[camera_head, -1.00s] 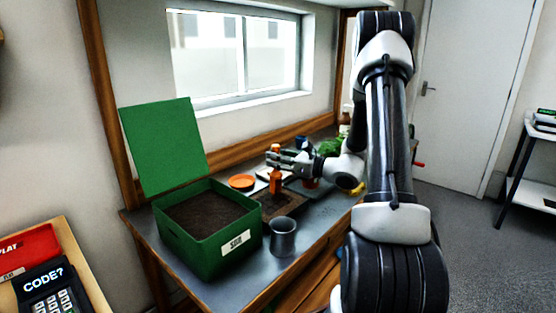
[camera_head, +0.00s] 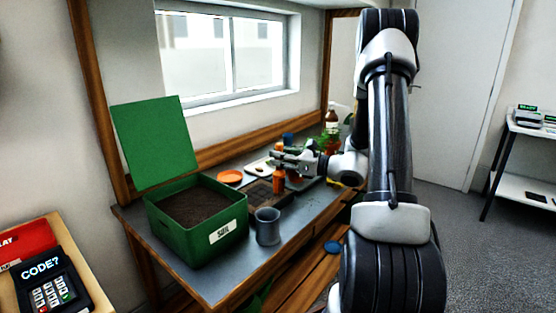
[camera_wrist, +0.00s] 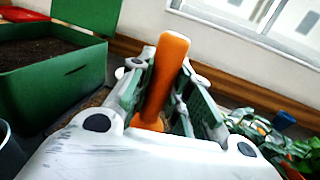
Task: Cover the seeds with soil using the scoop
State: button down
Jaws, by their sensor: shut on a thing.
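My gripper (camera_head: 283,160) is over the bench and shut on an upright orange handle, which I take for the scoop (camera_head: 279,178). In the wrist view the scoop's handle (camera_wrist: 165,72) stands between the fingers; its lower end is hidden. The green box marked as soil (camera_head: 215,240) stands open to the left, its lid raised at the back. Dark soil (camera_head: 196,206) fills much of it. A dark, low tray (camera_head: 260,193) lies on the bench between the box and my gripper. I cannot make out any seeds in it.
A grey cup (camera_head: 267,227) stands by the box's right front corner. An orange disc (camera_head: 230,177) lies behind the tray. A brown bottle (camera_head: 332,121) and green plants stand farther back. A keypad (camera_head: 50,285) is at lower left. The window wall bounds the bench's rear.

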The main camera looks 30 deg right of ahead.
jog(key=shift+a+r, duration=0.1)
jog(key=shift+r, duration=3.75)
